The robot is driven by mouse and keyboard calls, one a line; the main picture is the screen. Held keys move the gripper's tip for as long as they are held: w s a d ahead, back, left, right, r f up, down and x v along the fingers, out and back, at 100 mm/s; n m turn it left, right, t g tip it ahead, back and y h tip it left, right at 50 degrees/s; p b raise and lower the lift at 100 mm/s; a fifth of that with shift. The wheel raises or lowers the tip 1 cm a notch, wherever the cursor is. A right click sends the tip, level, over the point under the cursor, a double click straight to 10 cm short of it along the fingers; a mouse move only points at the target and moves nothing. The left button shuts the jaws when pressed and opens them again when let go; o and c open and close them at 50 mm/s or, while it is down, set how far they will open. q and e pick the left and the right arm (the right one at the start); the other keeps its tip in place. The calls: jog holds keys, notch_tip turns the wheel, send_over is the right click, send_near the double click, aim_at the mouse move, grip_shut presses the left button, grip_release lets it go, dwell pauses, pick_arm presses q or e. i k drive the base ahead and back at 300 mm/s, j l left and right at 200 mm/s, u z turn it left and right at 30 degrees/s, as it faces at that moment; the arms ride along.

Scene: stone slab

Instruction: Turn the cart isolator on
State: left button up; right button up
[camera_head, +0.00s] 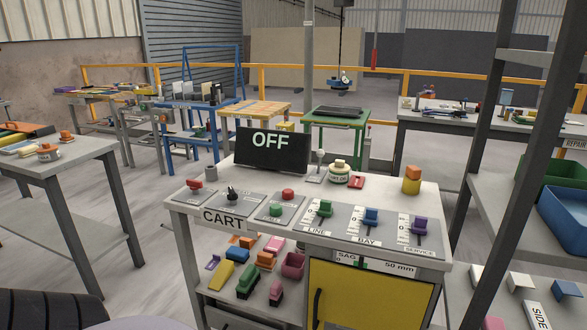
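A dark display (272,150) reading OFF stands at the back left of the console top. Below it, a label reading CART (222,218) is on the console's front edge. On the grey plate above that label sits a small black knob (232,194), which looks like the cart isolator. Its exact pointing direction is too small to tell. Neither of my grippers is in view.
Beside the knob are a red control (195,184) and a plate with green (276,209) and red (288,193) buttons. A dark rack post (484,120) rises at right.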

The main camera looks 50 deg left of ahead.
aim_at(194, 186)
jog(key=u, duration=2.05)
jog(key=i+j+z, duration=0.1)
jog(key=z, duration=0.4)
jog(key=j+z, duration=0.2)
jog(key=z, duration=0.25)
jog(key=i+j+z, duration=0.1)
jog(key=j+z, duration=0.35)
jog(key=j, duration=0.3)
